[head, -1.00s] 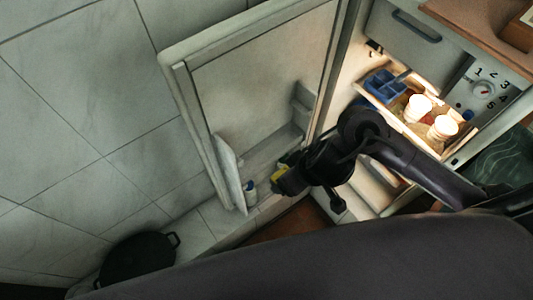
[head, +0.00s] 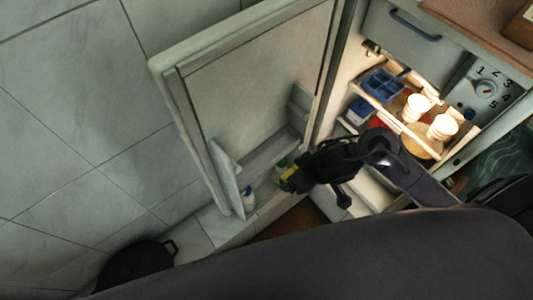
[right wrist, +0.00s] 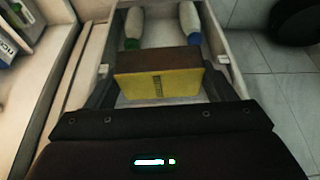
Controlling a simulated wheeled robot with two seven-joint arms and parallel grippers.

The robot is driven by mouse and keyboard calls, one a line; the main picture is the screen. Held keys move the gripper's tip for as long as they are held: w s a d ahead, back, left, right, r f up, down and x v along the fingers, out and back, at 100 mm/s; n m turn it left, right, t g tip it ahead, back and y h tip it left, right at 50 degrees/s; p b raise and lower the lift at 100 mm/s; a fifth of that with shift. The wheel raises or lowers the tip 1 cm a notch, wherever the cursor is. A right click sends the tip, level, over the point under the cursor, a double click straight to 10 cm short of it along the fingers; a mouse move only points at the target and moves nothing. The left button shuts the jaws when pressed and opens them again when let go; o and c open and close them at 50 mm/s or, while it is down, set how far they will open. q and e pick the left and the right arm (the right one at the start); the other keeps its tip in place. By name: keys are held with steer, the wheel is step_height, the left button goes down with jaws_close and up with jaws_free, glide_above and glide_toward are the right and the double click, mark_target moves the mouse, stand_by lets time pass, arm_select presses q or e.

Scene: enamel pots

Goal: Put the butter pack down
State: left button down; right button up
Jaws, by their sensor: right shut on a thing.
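The butter pack, a yellow block with a brown side, shows in the right wrist view (right wrist: 158,87) between the fingers of my right gripper (right wrist: 160,75). In the head view only a small yellow part of the pack (head: 289,174) shows at the tip of my right gripper (head: 286,178), by the fridge door's lower shelf. My right gripper is shut on the pack. In the wrist view the pack is over or in the door shelf (right wrist: 210,35), in front of two bottles; I cannot tell if it touches the shelf floor. My left gripper is not in view.
A white bottle with a green cap (right wrist: 134,25) and one with a blue cap (right wrist: 190,25) stand in the door shelf. The lit fridge holds a blue divided tray (head: 382,85) and white cups (head: 417,105). A dark pot (head: 135,268) is at lower left.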

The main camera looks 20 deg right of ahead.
glide_above(264, 159)
steer(key=s, duration=0.2)
steer(key=shift+w+d+f+b, duration=0.1)
steer(key=shift+w+f+b, duration=0.15)
steer(key=shift+f+b, duration=0.35)
steer(key=shift+w+d+f+b, duration=0.1)
steer(key=shift+w+f+b, duration=0.2)
steer(key=shift+f, duration=0.35)
steer(key=shift+s+f+b, duration=0.1)
steer(key=shift+f+b, duration=0.3)
steer(key=shift+f, duration=0.15)
step_height(264, 159, down, 3)
steer(key=shift+f+b, duration=0.2)
steer(key=shift+b, duration=0.9)
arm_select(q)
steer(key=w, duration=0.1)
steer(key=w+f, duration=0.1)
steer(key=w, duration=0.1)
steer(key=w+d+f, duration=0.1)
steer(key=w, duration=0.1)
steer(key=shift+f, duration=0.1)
arm_select(e)
steer(key=shift+f, duration=0.15)
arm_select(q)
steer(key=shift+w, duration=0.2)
arm_select(e)
steer(key=o, duration=1.2)
